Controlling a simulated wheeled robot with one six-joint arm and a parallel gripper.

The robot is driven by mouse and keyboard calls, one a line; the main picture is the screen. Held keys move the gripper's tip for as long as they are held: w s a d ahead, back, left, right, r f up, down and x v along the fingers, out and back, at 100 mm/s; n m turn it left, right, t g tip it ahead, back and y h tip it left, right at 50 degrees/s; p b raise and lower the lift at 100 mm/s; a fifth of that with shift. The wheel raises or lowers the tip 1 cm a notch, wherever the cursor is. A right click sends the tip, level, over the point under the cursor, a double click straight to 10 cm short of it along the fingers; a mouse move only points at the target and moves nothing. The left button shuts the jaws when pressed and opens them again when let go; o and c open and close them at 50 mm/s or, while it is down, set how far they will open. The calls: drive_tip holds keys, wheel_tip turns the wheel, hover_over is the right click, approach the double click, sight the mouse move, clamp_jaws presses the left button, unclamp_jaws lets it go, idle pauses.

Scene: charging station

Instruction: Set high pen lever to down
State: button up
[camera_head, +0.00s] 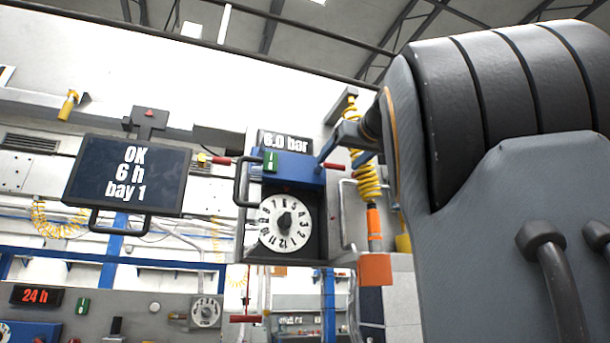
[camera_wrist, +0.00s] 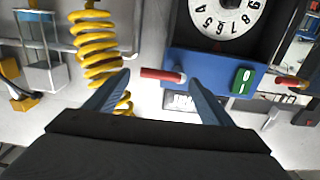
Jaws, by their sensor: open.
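A blue box (camera_head: 293,170) on the raised panel has a short red lever (camera_head: 334,166) sticking out sideways from its right side. In the wrist view, which shows the panel upside down, this red lever (camera_wrist: 158,75) lies about level between my fingers. My gripper (camera_head: 338,160) is open, with one blue finger on each side of the lever in the picture. The fingers also show in the wrist view (camera_wrist: 154,72); I cannot tell whether they touch the lever. A second red lever (camera_head: 221,160) sticks out on the box's left. Which is the pen lever is not labelled.
A white numbered dial (camera_head: 270,226) sits below the box, and a green switch (camera_head: 270,162) is on it. A yellow coiled hose (camera_head: 367,180) hangs close right of my gripper. A dark screen (camera_head: 127,175) stands left, and a black handle (camera_head: 240,182) projects beside the box.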

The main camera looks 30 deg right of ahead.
sight(335, 165)
drive_tip(key=shift+p+x, duration=0.9)
drive_tip(key=shift+x, duration=1.4)
